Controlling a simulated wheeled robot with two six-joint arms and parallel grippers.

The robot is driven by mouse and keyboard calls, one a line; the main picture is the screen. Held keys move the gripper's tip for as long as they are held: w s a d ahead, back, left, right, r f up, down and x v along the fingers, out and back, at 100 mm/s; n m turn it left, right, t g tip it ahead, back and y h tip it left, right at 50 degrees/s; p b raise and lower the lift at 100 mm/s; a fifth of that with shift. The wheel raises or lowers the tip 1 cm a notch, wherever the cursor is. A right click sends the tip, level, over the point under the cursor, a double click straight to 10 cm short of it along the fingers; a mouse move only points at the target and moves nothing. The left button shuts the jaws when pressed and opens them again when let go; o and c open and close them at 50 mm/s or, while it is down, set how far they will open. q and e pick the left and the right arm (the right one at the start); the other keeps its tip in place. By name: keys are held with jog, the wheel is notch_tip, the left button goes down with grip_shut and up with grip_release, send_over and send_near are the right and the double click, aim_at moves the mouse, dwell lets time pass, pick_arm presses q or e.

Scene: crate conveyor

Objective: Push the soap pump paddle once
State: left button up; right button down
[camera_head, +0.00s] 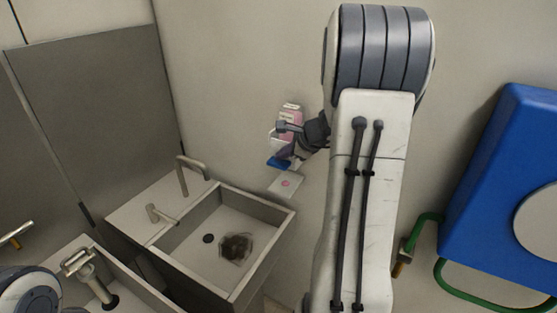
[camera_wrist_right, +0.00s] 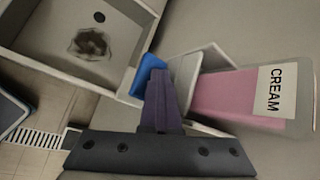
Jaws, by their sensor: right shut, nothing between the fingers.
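The soap pump is on the wall in the head view, with a pink cartridge (camera_head: 291,120) and a blue paddle (camera_head: 278,163) low on it. In the right wrist view the pink cartridge (camera_wrist_right: 222,98) bears a label reading CREAM, and the blue paddle (camera_wrist_right: 146,70) shows behind my fingertips. My right gripper (camera_head: 284,153) is shut and empty, in front of the pump. In the right wrist view its purple fingers (camera_wrist_right: 159,74) overlap the paddle; whether they touch it I cannot tell. My left gripper is out of view.
A pale plate (camera_head: 286,184) with a pink spot is below the paddle. A sink (camera_head: 190,245) with a tap (camera_head: 190,172) and a dark stain lies at lower left. A blue hose reel (camera_head: 500,190) with green hose is at right.

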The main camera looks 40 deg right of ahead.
aim_at(282, 163)
jog(key=shift+f, duration=0.15)
jog(key=shift+r+p, duration=1)
jog(key=shift+r, duration=0.25)
notch_tip(282, 163, up, 5)
jog(key=p, duration=0.4)
dwell(0.6)
